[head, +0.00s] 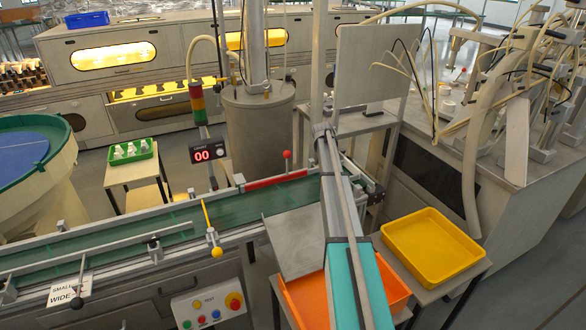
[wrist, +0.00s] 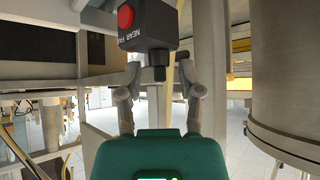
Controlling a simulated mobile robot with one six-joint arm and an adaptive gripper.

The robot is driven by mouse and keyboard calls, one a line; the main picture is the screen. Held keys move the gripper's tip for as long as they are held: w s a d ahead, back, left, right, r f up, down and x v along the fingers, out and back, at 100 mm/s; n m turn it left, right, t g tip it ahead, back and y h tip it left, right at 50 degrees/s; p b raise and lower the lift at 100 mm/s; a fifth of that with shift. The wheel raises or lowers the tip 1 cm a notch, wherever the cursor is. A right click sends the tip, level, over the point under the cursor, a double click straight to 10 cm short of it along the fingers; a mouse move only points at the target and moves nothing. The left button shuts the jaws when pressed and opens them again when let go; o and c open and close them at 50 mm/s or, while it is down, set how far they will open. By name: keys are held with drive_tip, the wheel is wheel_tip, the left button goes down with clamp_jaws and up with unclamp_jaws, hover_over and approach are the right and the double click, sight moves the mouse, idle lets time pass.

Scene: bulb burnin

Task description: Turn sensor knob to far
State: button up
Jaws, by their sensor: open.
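In the wrist view the sensor is a dark box (wrist: 149,30) at the top. It carries a NEAR/FAR label and a round red part (wrist: 126,16) on its left. A short black stub (wrist: 158,73) hangs from its lower end. My gripper (wrist: 159,78) is open, one finger on each side of the stub in the picture. I see no clear contact, and cannot tell the depth between fingers and stub. The knob's pointer setting is not readable. I cannot make out the sensor or the fingertips in the head view.
A large grey cylinder (wrist: 285,75) stands at the right of the wrist view. The head view shows a green conveyor (head: 150,235), a red-digit display (head: 203,155), a button panel (head: 208,304), an orange bin (head: 303,302) and a yellow tray (head: 432,250).

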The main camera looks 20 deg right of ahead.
drive_tip(key=shift+n+y, duration=0.3)
drive_tip(key=shift+n, duration=0.1)
